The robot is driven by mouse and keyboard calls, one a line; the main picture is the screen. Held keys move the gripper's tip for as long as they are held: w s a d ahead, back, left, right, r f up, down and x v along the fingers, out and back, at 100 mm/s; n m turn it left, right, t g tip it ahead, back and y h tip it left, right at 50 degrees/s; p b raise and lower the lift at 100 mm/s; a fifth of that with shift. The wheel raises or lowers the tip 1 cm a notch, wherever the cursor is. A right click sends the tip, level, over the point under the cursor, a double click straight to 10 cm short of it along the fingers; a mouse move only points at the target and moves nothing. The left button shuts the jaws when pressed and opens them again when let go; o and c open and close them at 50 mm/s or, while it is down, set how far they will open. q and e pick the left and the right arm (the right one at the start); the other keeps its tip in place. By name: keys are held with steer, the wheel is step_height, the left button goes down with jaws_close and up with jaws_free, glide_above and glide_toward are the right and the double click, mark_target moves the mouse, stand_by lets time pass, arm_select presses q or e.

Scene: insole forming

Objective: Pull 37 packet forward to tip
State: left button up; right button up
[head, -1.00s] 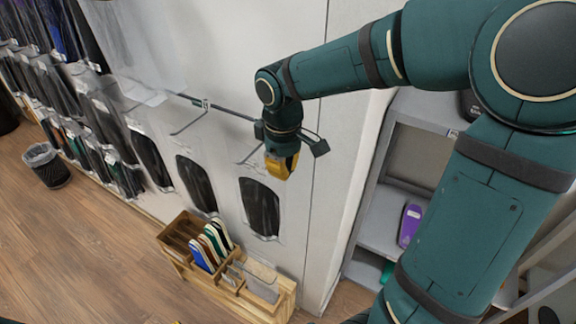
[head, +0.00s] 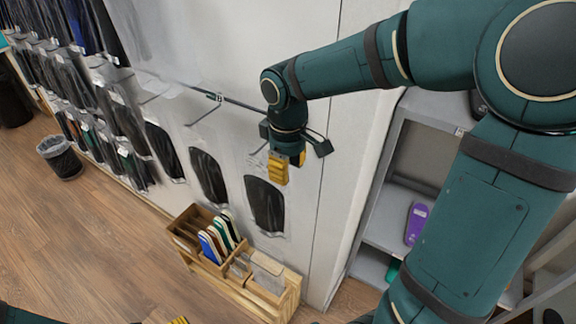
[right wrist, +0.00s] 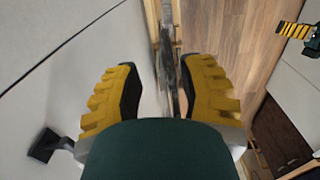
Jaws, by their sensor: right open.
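Several clear packets with dark insoles hang on wall hooks. The rightmost packet (head: 265,205) hangs just below my right gripper (head: 288,170); I cannot read a 37 on any packet. In the right wrist view, my right gripper (right wrist: 163,78) has its yellow fingers apart, and a thin, clear and dark packet edge (right wrist: 168,55) shows between them, seen nearly edge-on. I cannot tell whether a finger touches it. My left gripper shows only as a yellow tip (head: 180,320) at the bottom edge of the head view, and its jaws are hidden there.
A wooden rack (head: 240,265) with colored insoles stands on the floor against the wall below the packets. Grey shelves (head: 385,225) with a purple item (head: 416,222) are to the right. A waste bin (head: 60,157) stands at left. The wooden floor (head: 90,240) is clear in front.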

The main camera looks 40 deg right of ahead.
steer(key=shift+r, duration=0.1)
step_height(320, 180, up, 12)
stand_by(0.5)
steer(key=shift+a, duration=0.1)
stand_by(0.4)
